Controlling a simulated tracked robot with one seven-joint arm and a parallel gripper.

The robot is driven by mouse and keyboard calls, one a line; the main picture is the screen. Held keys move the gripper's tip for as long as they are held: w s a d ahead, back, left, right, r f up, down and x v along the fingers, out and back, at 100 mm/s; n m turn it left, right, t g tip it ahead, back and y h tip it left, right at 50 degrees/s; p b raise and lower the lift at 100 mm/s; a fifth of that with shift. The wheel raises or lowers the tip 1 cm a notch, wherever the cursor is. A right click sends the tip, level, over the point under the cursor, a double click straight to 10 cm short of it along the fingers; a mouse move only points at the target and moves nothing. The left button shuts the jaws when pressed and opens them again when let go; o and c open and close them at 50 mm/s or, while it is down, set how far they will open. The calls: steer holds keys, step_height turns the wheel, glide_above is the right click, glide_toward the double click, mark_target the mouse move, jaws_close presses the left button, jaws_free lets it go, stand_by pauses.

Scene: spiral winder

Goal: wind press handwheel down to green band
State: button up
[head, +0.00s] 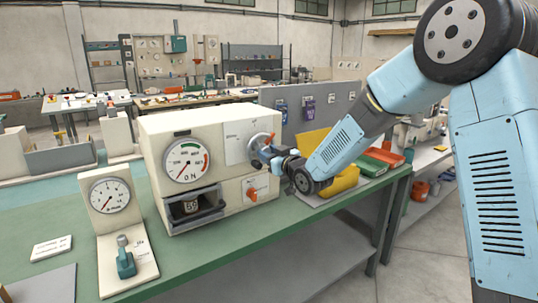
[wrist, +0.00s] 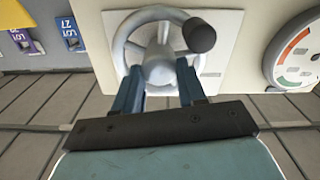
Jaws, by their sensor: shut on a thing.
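The cream press box (head: 225,128) stands on the green bench. Its handwheel (head: 257,143) is on the front panel, partly hidden by my gripper (head: 268,151). In the wrist view the grey handwheel (wrist: 158,70) has a dark knob (wrist: 199,36) at its upper right. My gripper (wrist: 160,88) is shut on the wheel, its blue fingers on either side of the hub area. The round dial (head: 188,160) has a green band at the top and a red band at the right. Its needle appears to point to the lower left, outside the green. The wrist view shows only part of the dial (wrist: 296,52).
An orange knob (head: 252,194) sits below the handwheel. An open recess (head: 192,206) holds a part under the dial. A separate gauge stand (head: 112,196) with a teal lever stands at the left. Yellow and red items (head: 342,180) lie right of the press, near my arm.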

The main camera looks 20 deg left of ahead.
steer(key=m, duration=0.7)
steer(key=shift+w+d, duration=0.15)
steer(key=m, duration=0.6)
steer(key=shift+w+d+f+m, duration=0.15)
steer(key=shift+m, duration=0.25)
steer(key=m, duration=0.3)
steer(key=shift+f+m, duration=0.1)
steer(key=shift+m, duration=0.2)
steer(key=m, duration=0.3)
steer(key=shift+d+f+m, duration=0.1)
steer(key=shift+f+m, duration=0.05)
steer(key=shift+m, duration=0.15)
steer(key=m, duration=0.5)
steer(key=shift+f+m, duration=0.1)
steer(key=shift+m, duration=0.3)
steer(key=o, duration=0.8)
steer(key=shift+o, duration=1.3)
steer(key=shift+a, duration=0.2)
